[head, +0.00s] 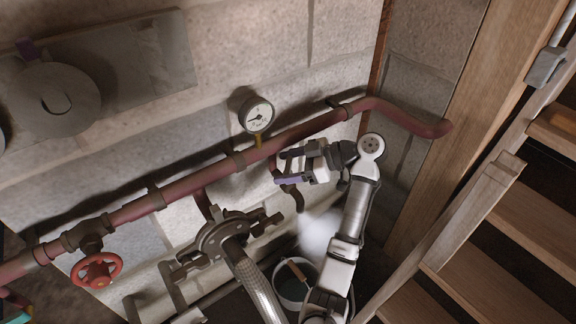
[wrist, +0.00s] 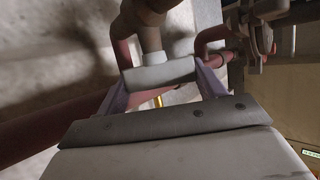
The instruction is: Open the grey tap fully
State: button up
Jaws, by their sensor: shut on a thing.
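The grey tap handle (wrist: 162,74) is a short pale grey bar on a brown fitting (wrist: 150,14) in the wrist view. My gripper (head: 281,168) is at the red wall pipe (head: 195,180), right of and below the gauge. In the wrist view my gripper's purple fingers (wrist: 162,86) stand at the two ends of the grey bar, shut on it. In the head view my gripper mostly hides the tap. A curved dark spout (head: 296,197) shows just below my gripper. How far the tap is turned cannot be told.
A round gauge (head: 256,115) stands above the pipe. A red handwheel (head: 97,270) is at lower left. A clamped flange (head: 222,236) with a ribbed hose is left of my arm. A bucket (head: 293,284) stands below, near a white haze. Wooden stairs (head: 490,225) are at right.

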jog(key=o, duration=1)
jog(key=shift+c, duration=0.2)
